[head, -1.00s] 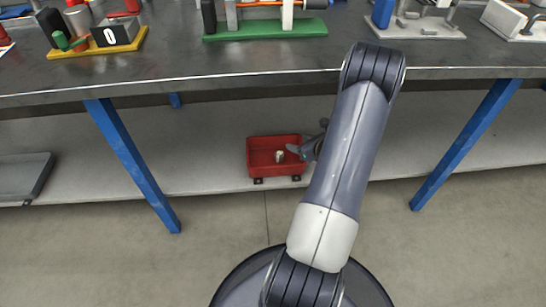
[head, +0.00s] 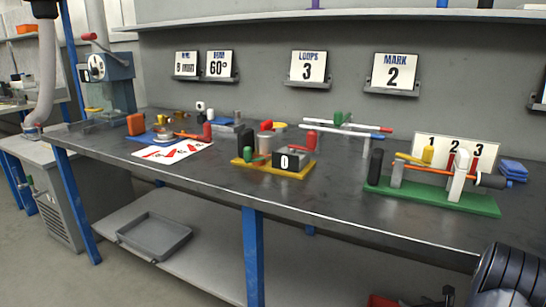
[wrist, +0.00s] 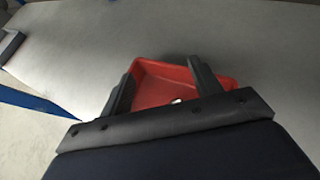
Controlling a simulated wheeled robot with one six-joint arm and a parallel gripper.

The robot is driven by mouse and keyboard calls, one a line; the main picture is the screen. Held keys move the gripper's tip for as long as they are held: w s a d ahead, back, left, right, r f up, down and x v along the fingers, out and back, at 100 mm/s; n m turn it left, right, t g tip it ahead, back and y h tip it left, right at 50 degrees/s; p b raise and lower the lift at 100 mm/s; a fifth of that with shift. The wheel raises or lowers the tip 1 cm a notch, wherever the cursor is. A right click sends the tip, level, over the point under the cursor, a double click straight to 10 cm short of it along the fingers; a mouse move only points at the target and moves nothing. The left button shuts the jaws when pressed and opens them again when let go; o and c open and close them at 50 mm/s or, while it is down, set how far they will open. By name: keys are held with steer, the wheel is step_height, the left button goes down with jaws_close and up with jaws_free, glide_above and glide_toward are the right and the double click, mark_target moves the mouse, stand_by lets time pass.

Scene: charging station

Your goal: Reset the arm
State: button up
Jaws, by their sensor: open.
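My gripper (wrist: 162,72) shows in the wrist view with its two dark fingers spread apart and nothing seen between their tips. Beyond the fingers is a red bin (wrist: 150,88) on the grey lower shelf. A small whitish object (wrist: 177,100) lies in the bin, partly hidden by the gripper body. In the head view part of my arm (head: 508,272) shows at the lower right corner, and only a sliver of the red bin (head: 381,300) shows at the bottom edge.
The dark workbench (head: 210,174) holds a yellow-based counter (head: 262,168) reading 0, a green-based fixture (head: 435,197) and a white sheet with red marks (head: 171,151). A grey tray (head: 154,235) lies on the lower shelf. A blue leg (head: 253,255) supports the bench front.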

steer(key=shift+r, duration=0.65)
steer(key=shift+f, duration=0.15)
